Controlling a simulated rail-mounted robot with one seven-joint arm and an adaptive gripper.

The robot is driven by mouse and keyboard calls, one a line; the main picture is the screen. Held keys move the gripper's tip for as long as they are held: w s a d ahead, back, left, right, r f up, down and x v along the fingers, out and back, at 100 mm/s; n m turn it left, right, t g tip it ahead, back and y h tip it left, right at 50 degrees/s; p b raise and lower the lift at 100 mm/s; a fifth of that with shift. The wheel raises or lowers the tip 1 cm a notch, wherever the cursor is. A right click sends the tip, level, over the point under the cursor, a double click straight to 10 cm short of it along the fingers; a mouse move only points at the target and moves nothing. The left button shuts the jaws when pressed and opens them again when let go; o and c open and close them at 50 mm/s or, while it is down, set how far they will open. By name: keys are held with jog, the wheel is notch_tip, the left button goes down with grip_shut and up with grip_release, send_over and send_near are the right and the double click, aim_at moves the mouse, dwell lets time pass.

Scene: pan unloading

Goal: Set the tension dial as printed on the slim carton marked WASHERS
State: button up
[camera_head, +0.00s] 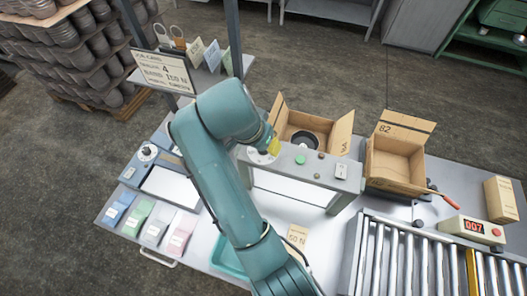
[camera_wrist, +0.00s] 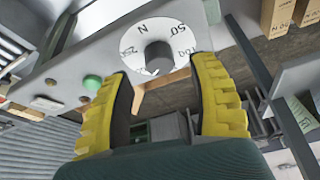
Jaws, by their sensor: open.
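The tension dial (camera_wrist: 158,57) has a white face with a dark grey knob; "N" and "50" read on it, and other marks are partly hidden or too small. Its knob's pointer cannot be made out. My gripper (camera_wrist: 163,68) is open, its yellow fingers either side of the dial; contact with the knob cannot be told. In the head view, my gripper (camera_head: 272,146) is at the left end of the grey panel (camera_head: 310,176). A slim tan carton (camera_head: 296,239) printed "50 N" is on the table. The word WASHERS cannot be read on any carton.
A green button (camera_head: 300,159) is beside the dial. Two open cartons (camera_head: 345,132) (camera_head: 392,164) stand behind the panel. A job card (camera_head: 164,71) reads "150 N". A tan box (camera_head: 500,200), a red display (camera_head: 473,227) and rollers (camera_head: 400,265) are at right.

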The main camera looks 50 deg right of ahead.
jog(key=shift+x, duration=1.6)
grip_shut()
